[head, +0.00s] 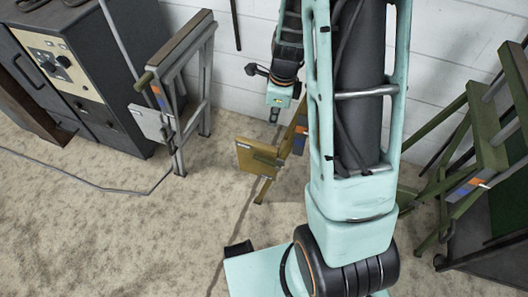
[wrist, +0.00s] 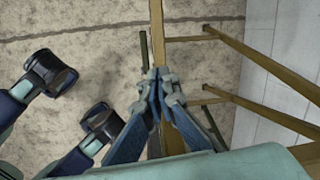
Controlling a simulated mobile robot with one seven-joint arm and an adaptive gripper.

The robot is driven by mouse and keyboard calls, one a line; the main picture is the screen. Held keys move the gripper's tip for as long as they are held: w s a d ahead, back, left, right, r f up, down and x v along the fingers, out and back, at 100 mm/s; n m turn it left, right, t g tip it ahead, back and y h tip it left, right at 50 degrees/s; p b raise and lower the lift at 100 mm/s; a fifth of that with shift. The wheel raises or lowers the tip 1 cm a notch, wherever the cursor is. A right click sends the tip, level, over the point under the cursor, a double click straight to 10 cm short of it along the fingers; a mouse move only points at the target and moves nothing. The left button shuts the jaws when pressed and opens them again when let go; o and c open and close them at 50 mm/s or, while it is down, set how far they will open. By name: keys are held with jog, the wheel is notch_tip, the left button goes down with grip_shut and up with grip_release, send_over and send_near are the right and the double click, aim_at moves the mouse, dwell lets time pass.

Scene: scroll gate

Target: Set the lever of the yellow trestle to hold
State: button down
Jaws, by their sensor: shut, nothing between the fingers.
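The yellow trestle (head: 247,153) stands in the middle of the head view, partly hidden behind my arm. An olive bar that looks like its lever (head: 268,159) juts out across its yellow plate. My gripper is shut and empty, above the trestle; contact cannot be told.
A grey trestle (head: 205,75) with its own olive lever stands at the left, near a dark cabinet (head: 75,75). A green trestle (head: 480,125) stands at the right. A white block wall (head: 250,40) closes the back. Carpet in front is clear except for a cable.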

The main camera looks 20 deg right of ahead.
aim_at(262, 158)
jog(key=f, duration=0.1)
jog(key=s+a+f+m, duration=0.1)
jog(key=f+m, duration=0.1)
jog(key=shift+s+a+y, duration=0.15)
jog(key=shift+s+y, duration=0.2)
jog(key=shift+y, duration=0.05)
jog(key=f+b, duration=0.2)
jog(key=f, duration=0.2)
jog(key=w+a+f+b, duration=0.1)
jog(key=f, duration=0.4)
jog(key=f+b, duration=0.2)
jog(key=f, duration=0.3)
jog(key=shift+w+a+b, duration=0.2)
jog(key=shift+a+b, duration=0.15)
jog(key=shift+a, duration=0.05)
jog(key=shift+a+g+p, duration=0.15)
jog(key=shift+g+p, duration=0.15)
jog(key=shift+p, duration=0.15)
